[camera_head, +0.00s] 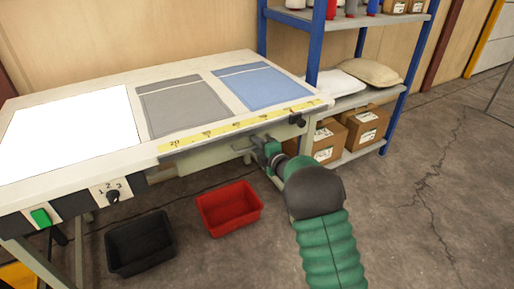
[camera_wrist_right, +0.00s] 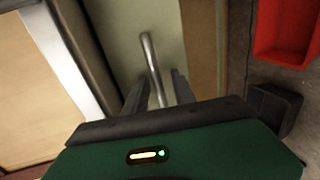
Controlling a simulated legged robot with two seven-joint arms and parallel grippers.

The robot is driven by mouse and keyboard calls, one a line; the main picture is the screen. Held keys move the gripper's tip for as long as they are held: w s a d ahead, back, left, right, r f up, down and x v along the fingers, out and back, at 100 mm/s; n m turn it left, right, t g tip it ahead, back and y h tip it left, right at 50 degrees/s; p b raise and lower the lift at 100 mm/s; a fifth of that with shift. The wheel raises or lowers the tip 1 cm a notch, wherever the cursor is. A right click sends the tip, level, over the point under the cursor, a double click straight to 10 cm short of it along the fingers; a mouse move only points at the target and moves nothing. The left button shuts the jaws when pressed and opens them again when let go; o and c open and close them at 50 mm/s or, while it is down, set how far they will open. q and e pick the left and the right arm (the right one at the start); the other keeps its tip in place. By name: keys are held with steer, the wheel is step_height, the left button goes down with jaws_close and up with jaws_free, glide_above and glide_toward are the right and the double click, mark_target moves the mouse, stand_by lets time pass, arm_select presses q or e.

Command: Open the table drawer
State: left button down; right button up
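The table drawer (camera_head: 207,160) is a pale grey-green front under the right part of the table (camera_head: 62,176). In the head view its handle is partly hidden by my right gripper (camera_head: 262,148), which is at the drawer front. In the right wrist view the drawer front (camera_wrist_right: 165,18) fills the upper middle, and its metal bar handle (camera_wrist_right: 150,55) runs down between the two dark fingers of my right gripper (camera_wrist_right: 158,92). The fingers are apart, with gaps showing beside the bar. The drawer looks closed or nearly so. My left gripper is out of view.
A red bin (camera_head: 229,208) and a black bin (camera_head: 140,243) stand on the floor below the table. A blue-framed shelf (camera_head: 314,40) with cardboard boxes (camera_head: 366,127) stands behind right. Grey (camera_head: 183,108) and blue (camera_head: 262,88) fabric pieces lie on the table. Floor at right is clear.

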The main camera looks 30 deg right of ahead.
jaws_close()
steer(key=shift+s+f, duration=0.1)
stand_by(1.2)
